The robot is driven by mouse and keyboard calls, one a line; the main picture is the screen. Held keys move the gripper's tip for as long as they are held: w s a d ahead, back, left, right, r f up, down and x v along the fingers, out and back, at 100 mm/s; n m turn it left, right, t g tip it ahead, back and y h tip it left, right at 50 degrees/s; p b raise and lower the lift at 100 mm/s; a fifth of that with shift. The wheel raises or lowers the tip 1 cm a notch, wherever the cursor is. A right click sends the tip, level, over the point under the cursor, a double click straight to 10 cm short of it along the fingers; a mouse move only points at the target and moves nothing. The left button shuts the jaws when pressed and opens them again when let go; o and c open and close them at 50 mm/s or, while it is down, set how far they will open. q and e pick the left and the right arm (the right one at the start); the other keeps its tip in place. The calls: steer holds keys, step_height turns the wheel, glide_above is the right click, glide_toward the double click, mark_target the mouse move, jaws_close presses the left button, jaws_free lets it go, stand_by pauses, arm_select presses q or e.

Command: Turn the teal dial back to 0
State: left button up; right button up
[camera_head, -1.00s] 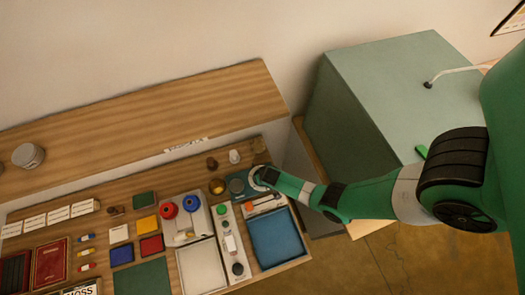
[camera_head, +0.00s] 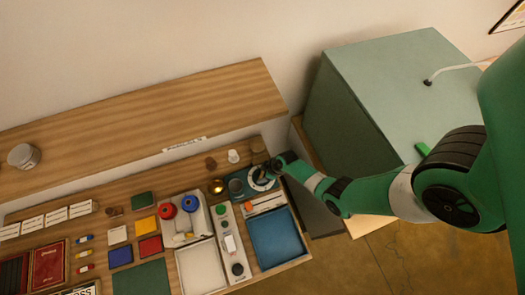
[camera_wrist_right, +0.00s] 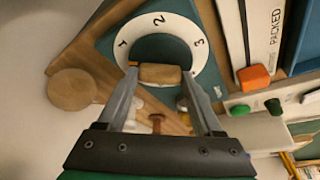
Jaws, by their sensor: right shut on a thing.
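The teal dial (camera_wrist_right: 155,45) shows in the right wrist view inside a white ring (camera_wrist_right: 184,24) marked 1, 2 and 3. The 0 is not in sight. A tan wooden grip (camera_wrist_right: 160,73) sits at the dial's near edge. My right gripper (camera_wrist_right: 160,77) is shut on this grip, one finger on each side. In the head view my right gripper (camera_head: 266,173) is at the white dial ring (camera_head: 256,184), on the teal base (camera_head: 237,187), and hides part of it. The dial's reading is hard to tell. My left gripper is not in view.
A brass cup (camera_head: 217,186) and a brown cylinder (camera_head: 258,150) stand close to the dial. A blue tray (camera_head: 277,238) and a white panel with a green button (camera_head: 221,209) lie in front.

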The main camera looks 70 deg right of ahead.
steer(key=n+y, duration=0.1)
steer(key=n, duration=0.1)
steer(key=shift+d+n, duration=0.1)
steer(key=shift+n, duration=0.3)
steer(key=shift+d+n+g+y+p, duration=0.1)
steer(key=shift+n+g+y+p, duration=0.4)
steer(key=shift+n, duration=1.8)
steer(key=shift+y, duration=0.3)
steer(key=o, duration=1.4)
steer(key=shift+c, duration=0.2)
steer(key=shift+r, duration=0.1)
steer(key=p+v, duration=1.1)
steer(key=shift+r, duration=0.15)
